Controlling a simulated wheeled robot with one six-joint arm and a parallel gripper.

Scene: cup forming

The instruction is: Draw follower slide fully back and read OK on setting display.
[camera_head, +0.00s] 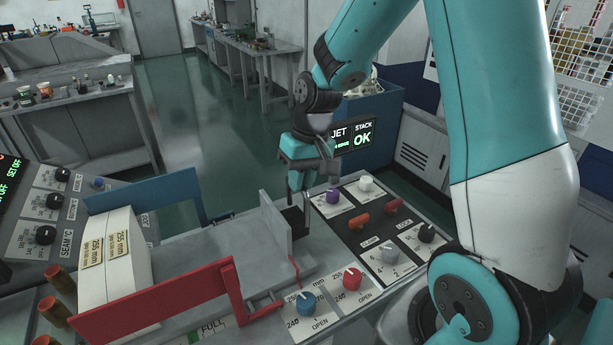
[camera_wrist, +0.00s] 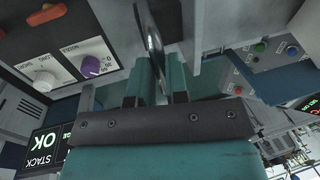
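The follower slide (camera_head: 275,229) appears to be the upright grey plate on the feed tray, right of the paper stack and well apart from it. My gripper (camera_head: 302,203) points down just right of this plate, at a small black part. In the wrist view my gripper (camera_wrist: 160,80) has its two teal fingers close together. A thin dark metal piece with a rounded edge (camera_wrist: 153,40) lies at the gap between them. Whether the fingers clamp it is unclear. The setting display (camera_head: 361,136) shows STACK with a green OK; JET shows partly behind my wrist.
The white stack (camera_head: 106,267) stands at the tray's left, between a red guide bar (camera_head: 160,300) and a blue guide (camera_head: 150,199). Blue (camera_head: 306,303) and red (camera_head: 352,278) knobs stand at the front. The knob panel (camera_head: 362,220) is close right of my gripper.

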